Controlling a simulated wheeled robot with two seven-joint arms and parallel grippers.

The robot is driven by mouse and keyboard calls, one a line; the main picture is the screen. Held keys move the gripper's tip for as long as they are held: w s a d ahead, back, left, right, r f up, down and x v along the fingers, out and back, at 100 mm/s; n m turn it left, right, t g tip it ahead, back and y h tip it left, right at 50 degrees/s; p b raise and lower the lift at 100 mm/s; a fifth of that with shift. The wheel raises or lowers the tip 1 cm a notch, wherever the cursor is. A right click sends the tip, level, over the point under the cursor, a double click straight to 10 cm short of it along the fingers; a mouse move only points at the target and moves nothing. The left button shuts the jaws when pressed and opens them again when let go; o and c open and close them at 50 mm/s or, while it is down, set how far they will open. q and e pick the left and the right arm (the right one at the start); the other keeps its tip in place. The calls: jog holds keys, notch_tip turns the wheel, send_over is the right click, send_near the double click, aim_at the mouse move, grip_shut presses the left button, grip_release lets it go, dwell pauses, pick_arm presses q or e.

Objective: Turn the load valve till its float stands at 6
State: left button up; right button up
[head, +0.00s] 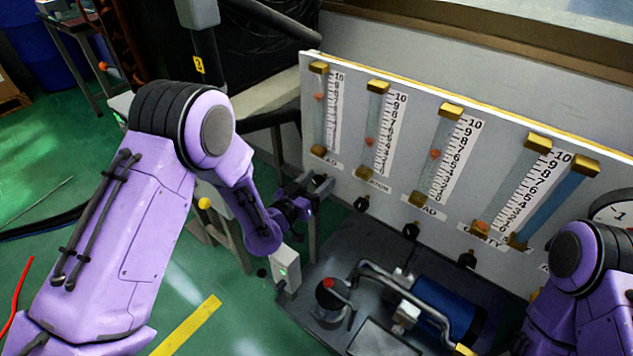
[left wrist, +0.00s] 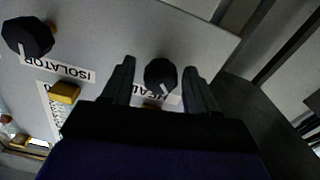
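The load valve's black knob (head: 411,230) sits under the third gauge from the left, beside a partly hidden label ending in "AD". The load gauge's orange float (head: 435,154) stands near mid-scale; I cannot read the exact mark. My left gripper (head: 308,194) is at the leftmost knob, two knobs left of the load valve. In the left wrist view my left gripper (left wrist: 160,85) is open around the head knob (left wrist: 160,74), with a gap on each side. The isolator knob (left wrist: 27,38) is beside it. My right gripper is out of view; only its arm shows.
The white gauge panel (head: 395,190) also holds the isolator gauge (head: 374,130) and the cavity knob (head: 467,260). Below it a bench carries a blue cylinder (head: 440,302), a bent grey pipe (head: 385,277) and a red-topped part (head: 331,290). A round dial (head: 615,210) is at right.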

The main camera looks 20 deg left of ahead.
pick_arm(q)
jog(key=c, duration=0.9)
jog(key=shift+o, duration=0.2)
jog(key=shift+n, duration=0.8)
jog(key=o, duration=1)
jog(key=shift+o, duration=0.2)
jog(key=v, duration=1)
jog(key=shift+s+b, duration=0.25)
jog(key=shift+b, duration=0.05)
jog(key=shift+a, duration=0.15)
